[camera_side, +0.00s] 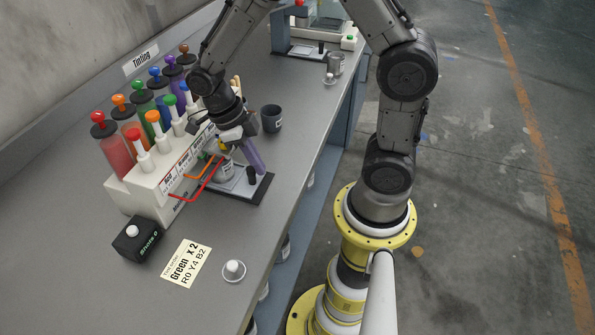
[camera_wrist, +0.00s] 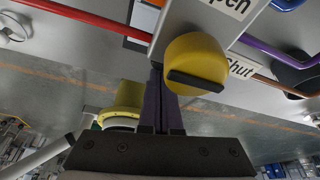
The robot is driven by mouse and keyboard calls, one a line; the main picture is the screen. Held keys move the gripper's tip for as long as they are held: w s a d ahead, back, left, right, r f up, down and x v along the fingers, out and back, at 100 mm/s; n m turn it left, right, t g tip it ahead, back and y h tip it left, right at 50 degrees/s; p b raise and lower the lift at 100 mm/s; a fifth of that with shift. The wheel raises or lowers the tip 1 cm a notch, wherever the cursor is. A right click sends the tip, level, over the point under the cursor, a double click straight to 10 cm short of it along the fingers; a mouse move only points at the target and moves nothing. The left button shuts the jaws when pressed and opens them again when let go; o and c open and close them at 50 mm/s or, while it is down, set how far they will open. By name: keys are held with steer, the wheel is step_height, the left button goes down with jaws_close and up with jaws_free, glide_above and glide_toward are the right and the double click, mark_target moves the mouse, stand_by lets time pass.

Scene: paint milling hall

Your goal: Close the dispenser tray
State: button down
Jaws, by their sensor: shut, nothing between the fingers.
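The white dispenser (camera_side: 150,185) stands at the left, with coloured canisters and plungers along it. A yellow knob (camera_wrist: 195,62) with a black bar fills the middle of the wrist view, between labels reading "open" and "Shut", both partly cut off or covered. My gripper (camera_wrist: 158,72) is shut and empty; its dark fingers end beside the knob's left edge, and I cannot tell if they touch it. In the side view my wrist is over the dispenser's right end.
Red (camera_side: 212,182) and orange tubes stick out from the dispenser's front. A dark cup (camera_side: 271,118) stands behind the base. A black box (camera_side: 138,238), an order card (camera_side: 186,263) and a white knobbed disc (camera_side: 233,270) lie nearer.

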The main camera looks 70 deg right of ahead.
steer(key=shift+w, duration=0.45)
